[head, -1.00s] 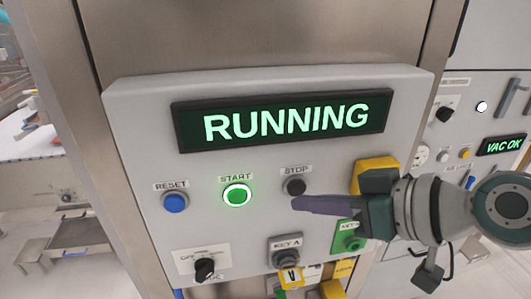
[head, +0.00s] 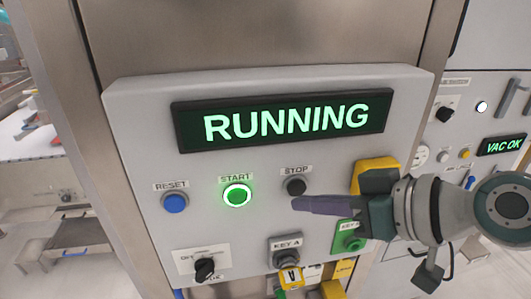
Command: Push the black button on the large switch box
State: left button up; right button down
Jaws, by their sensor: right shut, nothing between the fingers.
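The large grey switch box (head: 140,120) fills the middle of the head view. I cannot tell whether the tips touch the box face. The display (head: 285,122) reads RUNNING in green. My left gripper is not in view.
A blue RESET button (head: 175,203) sits at the left, with a black rotary knob (head: 204,268) below. A KEY A lock (head: 287,250) is below the black button. Yellow part (head: 375,168) is behind my gripper. A second panel (head: 465,110) stands at the right.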

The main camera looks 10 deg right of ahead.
jog(key=shift+w, duration=0.1)
dwell(0.3)
jog(key=shift+w+b, duration=0.35)
jog(key=shift+b, duration=0.05)
jog(key=shift+w+b, duration=0.3)
jog(key=shift+w, duration=0.05)
dwell(0.4)
dwell(0.4)
jog(key=shift+s+p, duration=0.4)
jog(key=shift+s, duration=0.4)
